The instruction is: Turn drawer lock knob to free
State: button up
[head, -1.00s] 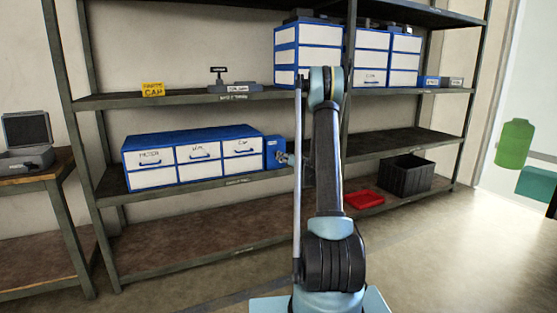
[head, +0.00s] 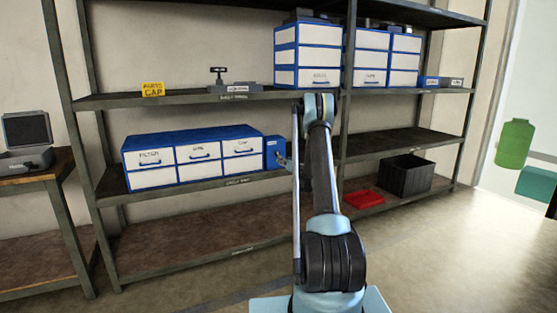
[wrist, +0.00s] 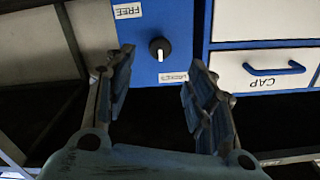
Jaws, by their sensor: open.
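The lock knob (wrist: 160,49) is a small black disc with a white mark, on a blue panel (wrist: 185,20) beside the drawers; the wrist view is upside down. A FREE label (wrist: 127,11) is at the panel's upper left in that view, and a second label (wrist: 173,78), seemingly LOCKED, is just below the knob. The white mark runs roughly up and down. My gripper (wrist: 160,62) is open and empty, its fingers on either side of the knob in the picture, apparently short of touching it. In the head view the blue panel (head: 272,151) shows, but my arm mostly hides the gripper.
The white-fronted drawers (head: 198,154) stand left of the panel on the middle shelf. Another drawer stack (head: 307,58) is above. A black bin (head: 406,180) and red tray (head: 363,199) sit lower right. Shelf posts stand near my arm.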

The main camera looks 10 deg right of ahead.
aim_at(277, 154)
jog(key=x, duration=0.9)
jog(key=shift+w, duration=0.3)
jog(key=shift+a, duration=0.1)
jog(key=c, duration=1.1)
